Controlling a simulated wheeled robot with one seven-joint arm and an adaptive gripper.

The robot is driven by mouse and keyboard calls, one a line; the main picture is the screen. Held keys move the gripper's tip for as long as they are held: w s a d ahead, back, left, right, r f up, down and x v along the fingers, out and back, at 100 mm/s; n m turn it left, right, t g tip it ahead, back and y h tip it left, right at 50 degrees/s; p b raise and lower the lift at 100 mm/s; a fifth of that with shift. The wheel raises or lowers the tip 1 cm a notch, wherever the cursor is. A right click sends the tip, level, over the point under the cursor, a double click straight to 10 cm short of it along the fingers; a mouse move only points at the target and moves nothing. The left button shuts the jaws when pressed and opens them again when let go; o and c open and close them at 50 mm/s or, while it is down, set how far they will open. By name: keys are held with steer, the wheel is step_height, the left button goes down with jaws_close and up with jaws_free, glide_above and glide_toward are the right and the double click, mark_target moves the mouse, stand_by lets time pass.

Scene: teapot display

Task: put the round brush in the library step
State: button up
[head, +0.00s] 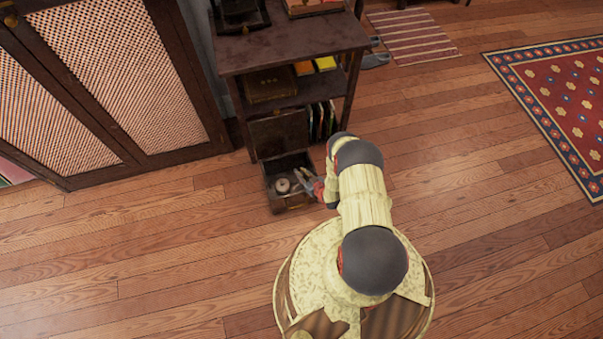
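A dark wooden stepped unit with shelves (290,48), which may be the library step, stands at the top centre. At its foot is an open, drawer-like box (291,203). A small round pale thing (283,185), perhaps the round brush, shows inside the box; it is too small to be sure. My gripper (304,184) reaches over the right side of the box, just right of the round thing. Its fingers are small and partly hidden by my arm, so whether they are open or touch anything is unclear.
Books (316,65) and a brown box (270,84) sit on the unit's shelf. A lattice-door cabinet (130,75) stands at the left. A striped mat (413,35) and a patterned red rug (570,95) lie at the right. The wooden floor around my base is clear.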

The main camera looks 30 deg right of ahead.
steer(key=o, duration=0.3)
steer(key=shift+s+f, duration=0.1)
steer(key=shift+f, duration=0.1)
steer(key=shift+o, duration=0.2)
